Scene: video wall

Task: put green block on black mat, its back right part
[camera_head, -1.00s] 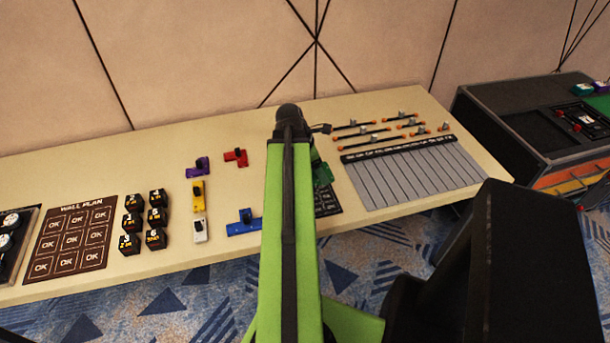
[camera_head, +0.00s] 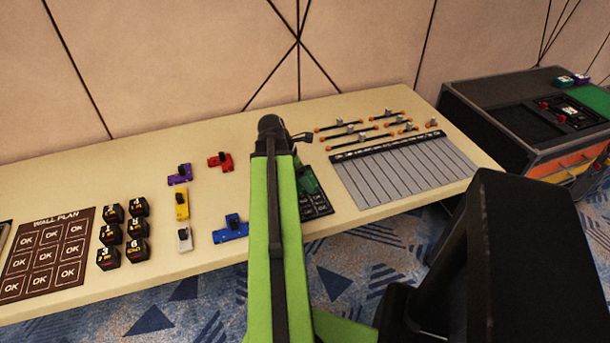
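The green block (camera_head: 308,181) shows in the head view just right of my green arm, which covers its left side. It overlaps the back part of the black mat (camera_head: 318,207) in the picture. I cannot tell whether it rests on the mat or is held above it. The mat has marked squares, and its left part is hidden behind my arm. My gripper's fingers are hidden behind the arm, so their grip cannot be seen.
A blue block (camera_head: 231,229), red block (camera_head: 221,162), purple block (camera_head: 180,175), yellow block (camera_head: 182,205) and white block (camera_head: 184,239) lie left of my arm. A grey striped board (camera_head: 405,170) lies right of the mat, with orange-tipped rods behind it.

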